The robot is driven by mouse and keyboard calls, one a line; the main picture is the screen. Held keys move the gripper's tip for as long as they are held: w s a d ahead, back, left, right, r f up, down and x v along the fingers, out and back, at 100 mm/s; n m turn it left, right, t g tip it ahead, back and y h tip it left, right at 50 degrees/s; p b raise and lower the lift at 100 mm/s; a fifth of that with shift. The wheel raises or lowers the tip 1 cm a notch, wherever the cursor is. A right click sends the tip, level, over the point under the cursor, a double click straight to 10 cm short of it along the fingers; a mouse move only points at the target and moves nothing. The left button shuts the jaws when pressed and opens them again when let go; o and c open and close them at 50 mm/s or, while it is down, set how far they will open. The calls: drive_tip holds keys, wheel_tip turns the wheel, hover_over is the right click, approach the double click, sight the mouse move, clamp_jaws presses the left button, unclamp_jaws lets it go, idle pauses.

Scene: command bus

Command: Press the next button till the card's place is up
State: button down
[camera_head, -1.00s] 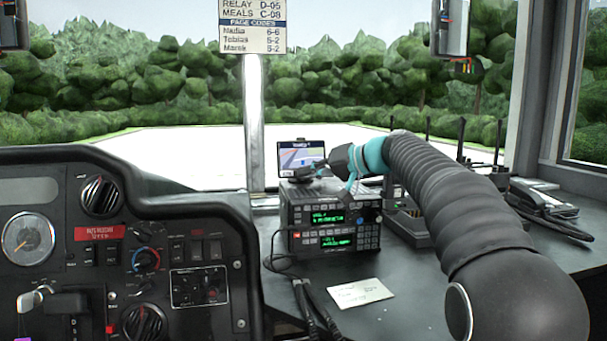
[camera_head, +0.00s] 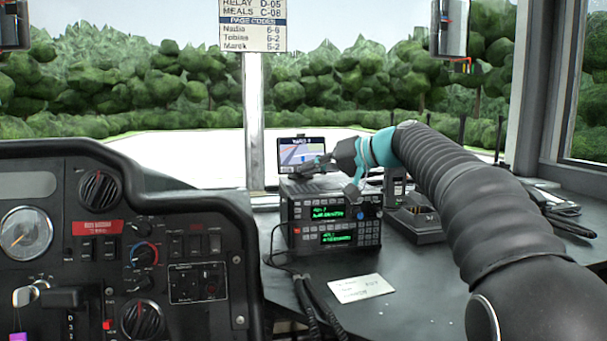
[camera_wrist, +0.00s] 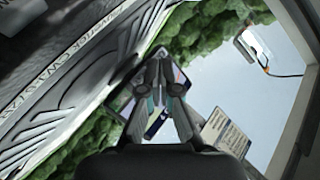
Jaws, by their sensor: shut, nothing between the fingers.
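A small screen unit (camera_head: 296,150) with a coloured map stands on top of the radio box at the windscreen. Its title line is too small to read surely. My gripper (camera_head: 320,163) is shut and empty, at the screen's lower right corner; I cannot tell whether it touches. In the wrist view the closed fingers (camera_wrist: 163,74) cover the middle of the screen (camera_wrist: 124,104), so its buttons are hidden. A white card (camera_head: 361,288) with faint writing lies flat on the dark counter; its words are not legible.
The radio box (camera_head: 290,236) with green displays stands below my gripper. A dark cradle (camera_head: 418,226) is to its right, under my arm. Black cables (camera_head: 310,300) run down the counter. A code sign (camera_head: 253,26) hangs above; the dashboard (camera_head: 70,200) fills the left.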

drive_tip(key=shift+s+d+r+b, duration=0.2)
drive_tip(key=shift+s+b, duration=0.05)
drive_tip(key=shift+s, duration=0.45)
drive_tip(key=shift+s+d+r+b, duration=0.15)
drive_tip(key=shift+s+d+b, duration=0.1)
drive_tip(key=shift+s, duration=0.45)
